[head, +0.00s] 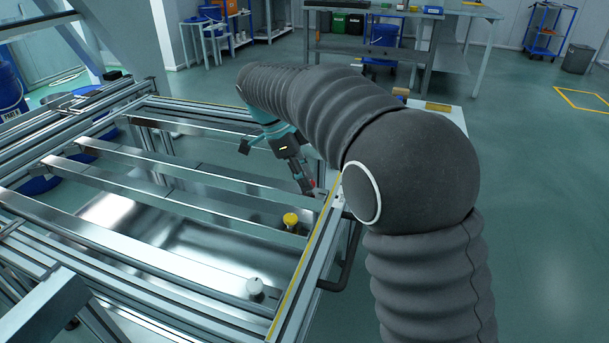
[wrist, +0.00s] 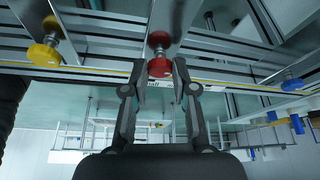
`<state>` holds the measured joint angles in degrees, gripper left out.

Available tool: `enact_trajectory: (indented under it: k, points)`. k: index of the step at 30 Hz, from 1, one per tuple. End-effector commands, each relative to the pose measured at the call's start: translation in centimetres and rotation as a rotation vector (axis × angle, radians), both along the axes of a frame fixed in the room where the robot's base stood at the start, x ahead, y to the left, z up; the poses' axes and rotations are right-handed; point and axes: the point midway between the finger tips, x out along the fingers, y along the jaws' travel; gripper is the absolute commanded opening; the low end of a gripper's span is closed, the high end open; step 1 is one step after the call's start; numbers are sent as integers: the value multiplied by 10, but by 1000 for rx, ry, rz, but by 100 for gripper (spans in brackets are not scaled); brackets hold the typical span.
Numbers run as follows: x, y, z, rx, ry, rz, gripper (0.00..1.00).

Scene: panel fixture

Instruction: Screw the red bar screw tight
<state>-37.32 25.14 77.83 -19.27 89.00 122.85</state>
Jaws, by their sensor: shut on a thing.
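The red bar screw (wrist: 159,67) has a round red knob and stands at the frame's bar, near the top middle of the wrist view. My gripper (wrist: 159,80) has one finger on each side of the red knob and is shut on it. In the head view my gripper (head: 308,186) reaches down to the right side of the frame. Only a small bit of red shows there, at the fingertips. From these frames I cannot tell how far the screw is threaded in.
A yellow knob screw (head: 291,220) and a white knob screw (head: 255,286) stand on the metal panel fixture (head: 170,207) nearer to me. In the wrist view a yellow knob (wrist: 43,54) is at left and a blue knob (wrist: 292,84) at right. Open floor lies right.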

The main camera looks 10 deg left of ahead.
Motion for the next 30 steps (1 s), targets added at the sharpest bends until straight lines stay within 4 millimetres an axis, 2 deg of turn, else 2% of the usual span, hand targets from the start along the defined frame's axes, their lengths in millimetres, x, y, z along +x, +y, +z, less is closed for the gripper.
enact_trajectory:
  k: [1,3,4,13,17,20,30]
  points:
    - [0,1,0,3,-2,2,29]
    - [0,1,0,3,-1,2,47]
    - [0,1,0,2,-1,2,52]
    - [0,0,1,1,-1,0,52]
    - [0,4,7,2,-2,2,52]
    - [0,9,20,2,-3,2,52]
    - [-3,35,80,3,-3,2,52]
